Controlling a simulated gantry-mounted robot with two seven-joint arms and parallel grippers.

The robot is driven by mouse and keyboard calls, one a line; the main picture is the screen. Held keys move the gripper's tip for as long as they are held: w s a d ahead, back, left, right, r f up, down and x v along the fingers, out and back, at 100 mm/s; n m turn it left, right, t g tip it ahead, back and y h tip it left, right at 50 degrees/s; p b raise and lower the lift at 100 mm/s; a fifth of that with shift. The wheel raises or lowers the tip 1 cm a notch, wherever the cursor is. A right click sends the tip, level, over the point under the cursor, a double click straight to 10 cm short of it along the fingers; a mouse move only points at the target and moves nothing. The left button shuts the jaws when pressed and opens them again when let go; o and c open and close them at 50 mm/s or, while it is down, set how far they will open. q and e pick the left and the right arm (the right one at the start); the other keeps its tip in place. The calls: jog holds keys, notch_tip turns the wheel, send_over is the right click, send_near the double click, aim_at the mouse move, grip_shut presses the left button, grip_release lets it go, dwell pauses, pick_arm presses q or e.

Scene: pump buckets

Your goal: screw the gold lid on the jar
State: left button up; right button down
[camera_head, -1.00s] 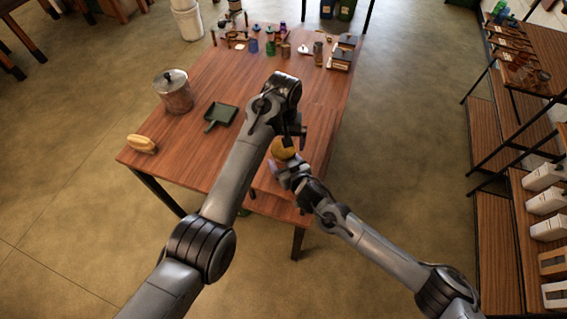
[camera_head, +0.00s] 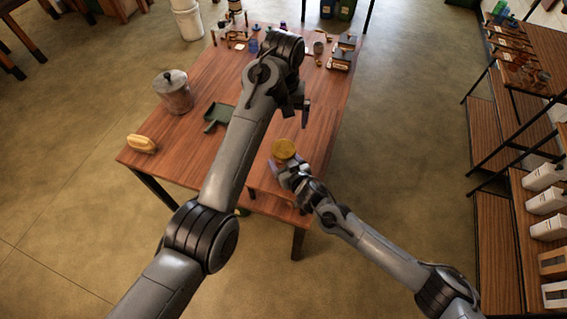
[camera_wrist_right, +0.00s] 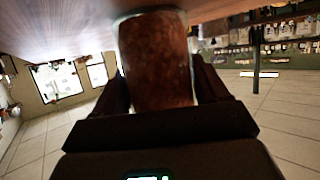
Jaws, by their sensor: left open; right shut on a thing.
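The jar (camera_wrist_right: 155,62) fills the middle of the right wrist view, glass with reddish-brown contents, between the fingers of my right gripper (camera_wrist_right: 160,95). In the head view the gold lid (camera_head: 284,149) shows as a round disc on top of the jar, near the table's front right. Whether it is screwed tight cannot be told. My right gripper (camera_head: 290,172) is shut on the jar from the near side. My left gripper (camera_head: 295,110) is open and empty, beyond and above the lid, apart from it.
The wooden table (camera_head: 200,140) holds a metal-lidded pot (camera_head: 173,92), a dark green dustpan-like tray (camera_head: 217,116) and a yellow item (camera_head: 142,144) at left. Small bottles and boxes (camera_head: 341,58) stand at the far end. Shelves (camera_head: 500,190) stand at right, off the table.

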grip_release()
jog(key=v, duration=1.1)
jog(key=shift+w, duration=0.1)
dwell(0.4)
